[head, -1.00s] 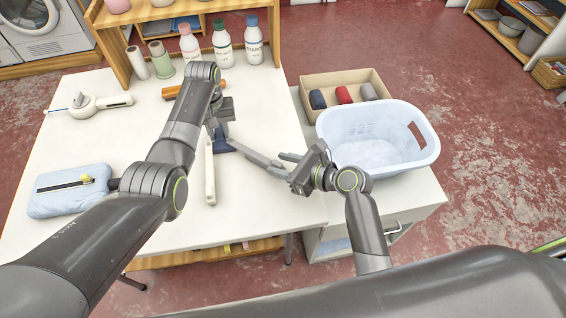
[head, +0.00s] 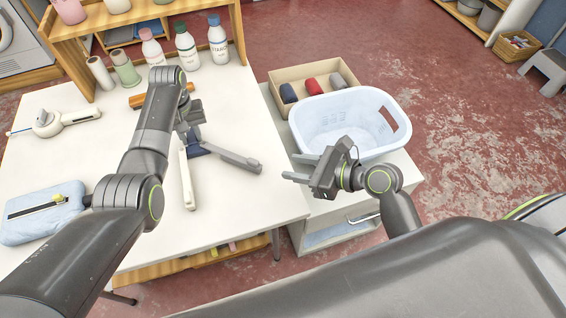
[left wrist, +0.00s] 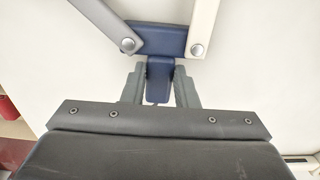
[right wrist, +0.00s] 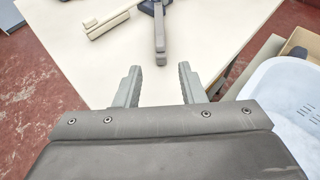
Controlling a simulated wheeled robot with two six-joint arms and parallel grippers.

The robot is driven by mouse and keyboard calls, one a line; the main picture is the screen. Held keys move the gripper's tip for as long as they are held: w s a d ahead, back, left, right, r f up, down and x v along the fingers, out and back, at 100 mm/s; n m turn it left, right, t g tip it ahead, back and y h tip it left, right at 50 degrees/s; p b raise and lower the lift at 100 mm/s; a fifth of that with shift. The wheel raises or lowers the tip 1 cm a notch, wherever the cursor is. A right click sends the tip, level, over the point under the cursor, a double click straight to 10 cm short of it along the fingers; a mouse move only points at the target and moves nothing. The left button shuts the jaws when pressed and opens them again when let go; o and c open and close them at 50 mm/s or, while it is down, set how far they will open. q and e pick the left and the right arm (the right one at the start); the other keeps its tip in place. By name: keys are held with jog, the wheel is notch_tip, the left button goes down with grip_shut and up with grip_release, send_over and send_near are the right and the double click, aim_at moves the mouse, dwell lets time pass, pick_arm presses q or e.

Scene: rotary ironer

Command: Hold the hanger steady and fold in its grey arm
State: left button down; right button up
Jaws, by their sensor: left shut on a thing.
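The hanger has a dark blue hub (left wrist: 158,40), a grey arm (head: 231,157) and a cream arm (head: 187,180). It is on or just above the white table; I cannot tell which. My left gripper (left wrist: 159,76) is shut on the blue tab below the hub. The two arms spread apart from pivots on the hub. In the right wrist view the grey arm (right wrist: 160,32) points toward my right gripper (right wrist: 160,72), its end ahead of the fingers. My right gripper is open and empty, to the right of the grey arm's end in the head view, apart from it.
A pale blue basket (head: 385,108) stands right of the table, beside a cardboard box (head: 270,75) with rolled cloths. A light blue padded board (head: 40,215) and a white tool (head: 60,122) lie on the left. Bottles (head: 187,52) stand at the back. The table's front is clear.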

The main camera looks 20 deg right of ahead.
jog(key=shift+s+d+r, duration=0.15)
jog(key=shift+s+d, duration=0.15)
